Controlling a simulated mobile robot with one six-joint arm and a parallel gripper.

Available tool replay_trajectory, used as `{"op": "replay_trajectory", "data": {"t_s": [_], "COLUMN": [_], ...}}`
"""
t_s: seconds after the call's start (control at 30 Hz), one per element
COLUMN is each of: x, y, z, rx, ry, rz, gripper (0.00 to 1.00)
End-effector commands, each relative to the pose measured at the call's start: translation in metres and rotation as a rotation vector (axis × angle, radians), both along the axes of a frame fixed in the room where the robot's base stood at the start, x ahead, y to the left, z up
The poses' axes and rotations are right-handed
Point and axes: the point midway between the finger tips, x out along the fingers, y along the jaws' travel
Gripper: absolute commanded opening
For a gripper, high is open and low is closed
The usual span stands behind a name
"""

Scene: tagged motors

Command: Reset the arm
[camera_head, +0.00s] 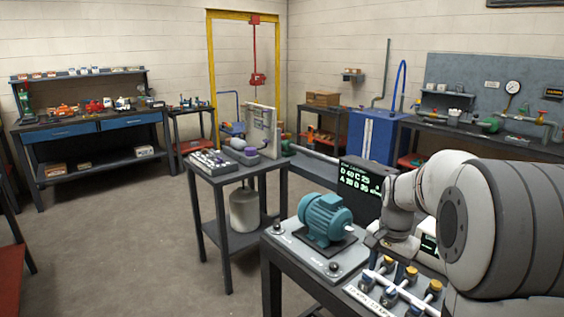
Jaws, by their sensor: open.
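My arm comes in from the right in the head view, its large white and grey links bent over the near workbench. My gripper (384,246) is at the end of the wrist, just right of the teal motor and above the back of a valve panel. It is small and partly hidden here, and I see nothing held in it. It is open. The teal motor (325,216) stands on a grey base plate (300,240) at the left of the bench, apart from the gripper.
The valve panel (364,291) with yellow and blue fittings lies below my wrist. A dark display (360,180) with green text stands behind it. A small dark table (222,180) with a grey panel is left of the bench.

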Motion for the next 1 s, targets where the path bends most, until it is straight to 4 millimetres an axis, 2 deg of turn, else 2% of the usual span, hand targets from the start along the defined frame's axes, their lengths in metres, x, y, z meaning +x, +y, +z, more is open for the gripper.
{"op": "replay_trajectory", "data": {"t_s": [0.03, 0.2, 0.4, 0.5, 0.6, 0.7, 1.0], "x": [-0.019, -0.079, -0.15, -0.177, -0.194, -0.204, -0.206], "y": [0.016, 0.056, 0.09, 0.1, 0.105, 0.108, 0.109], "z": [0.01, 0.026, 0.025, 0.02, 0.015, 0.012, 0.011], "rx": [-0.008, -0.035, -0.07, -0.087, -0.098, -0.104, -0.105], "ry": [-0.019, -0.063, -0.112, -0.131, -0.144, -0.149, -0.15], "rz": [0.074, 0.323, 0.6, 0.705, 0.779, 0.818, 0.831], "gripper": [0.5, 0.5, 0.5, 0.5, 0.5, 0.5, 0.5]}}
